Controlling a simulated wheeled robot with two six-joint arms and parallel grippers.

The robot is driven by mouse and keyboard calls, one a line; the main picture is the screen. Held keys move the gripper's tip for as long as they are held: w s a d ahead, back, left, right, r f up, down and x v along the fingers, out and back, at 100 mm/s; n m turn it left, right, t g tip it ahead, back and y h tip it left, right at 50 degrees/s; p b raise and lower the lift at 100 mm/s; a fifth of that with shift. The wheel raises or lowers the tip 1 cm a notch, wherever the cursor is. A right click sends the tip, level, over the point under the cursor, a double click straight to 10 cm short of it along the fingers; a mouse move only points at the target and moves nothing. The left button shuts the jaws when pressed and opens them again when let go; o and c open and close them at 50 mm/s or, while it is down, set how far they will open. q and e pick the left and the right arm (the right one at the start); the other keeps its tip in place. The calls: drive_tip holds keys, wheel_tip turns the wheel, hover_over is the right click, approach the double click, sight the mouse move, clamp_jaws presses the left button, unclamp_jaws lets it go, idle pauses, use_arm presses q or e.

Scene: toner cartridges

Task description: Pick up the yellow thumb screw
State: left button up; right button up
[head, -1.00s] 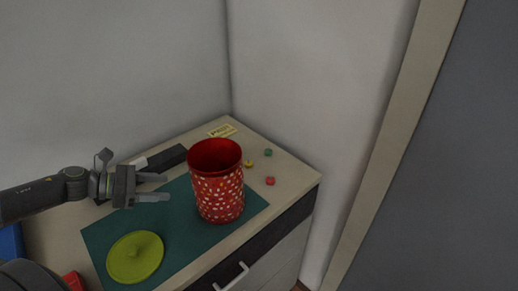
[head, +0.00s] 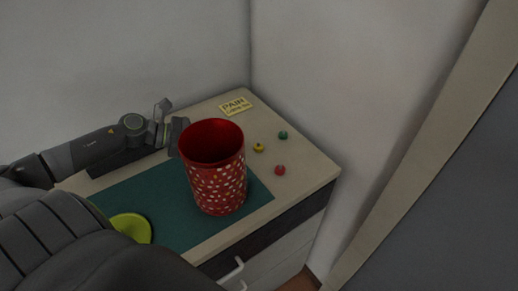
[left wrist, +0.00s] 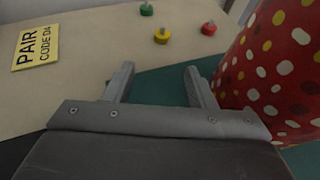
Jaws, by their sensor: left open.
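The yellow thumb screw (head: 259,147) stands on the countertop behind and right of the red canister, between a green screw (head: 283,135) and a red screw (head: 280,170). In the left wrist view the yellow screw (left wrist: 162,36) is upright, ahead of my fingers and apart from them. My left gripper (left wrist: 160,82) is open with nothing between its fingers. In the head view its fingers are hidden behind the red spotted canister (head: 217,178). In the left wrist view the canister (left wrist: 275,75) is close beside the right finger. My right gripper is not in view.
A yellow card reading PAIR (head: 235,106) lies at the back of the counter (head: 311,164). A teal mat (head: 165,205) lies under the canister, with a yellow-green lid (head: 131,227) on it. Walls close in the back and right. Counter around the screws is clear.

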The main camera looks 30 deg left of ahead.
sight(257, 146)
use_arm(q)
drive_tip(key=shift+x, duration=0.9)
drive_tip(key=p+x, duration=0.1)
drive_tip(key=x, duration=0.2)
drive_tip(key=shift+w+d, duration=0.3)
drive_tip(key=shift+w+d+f, duration=0.2)
drive_tip(key=shift+d+f, duration=0.05)
drive_tip(key=shift+w+d+p, duration=0.25)
drive_tip(key=shift+d+p, duration=0.05)
drive_tip(key=shift+p, duration=0.1)
drive_tip(key=x, duration=0.1)
drive_tip(key=p+x, duration=0.2)
drive_tip(key=shift+w+d+r, duration=0.15)
drive_tip(key=shift+w+d, duration=0.05)
drive_tip(key=shift+d, duration=0.2)
drive_tip(key=shift+w+d+f, duration=0.2)
drive_tip(key=shift+w+f, duration=0.05)
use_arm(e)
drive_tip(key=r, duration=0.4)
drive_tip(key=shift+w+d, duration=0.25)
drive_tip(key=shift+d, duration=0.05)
use_arm(q)
drive_tip(key=shift+c, duration=0.3)
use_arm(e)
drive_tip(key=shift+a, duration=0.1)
use_arm(q)
drive_tip(key=c, duration=1)
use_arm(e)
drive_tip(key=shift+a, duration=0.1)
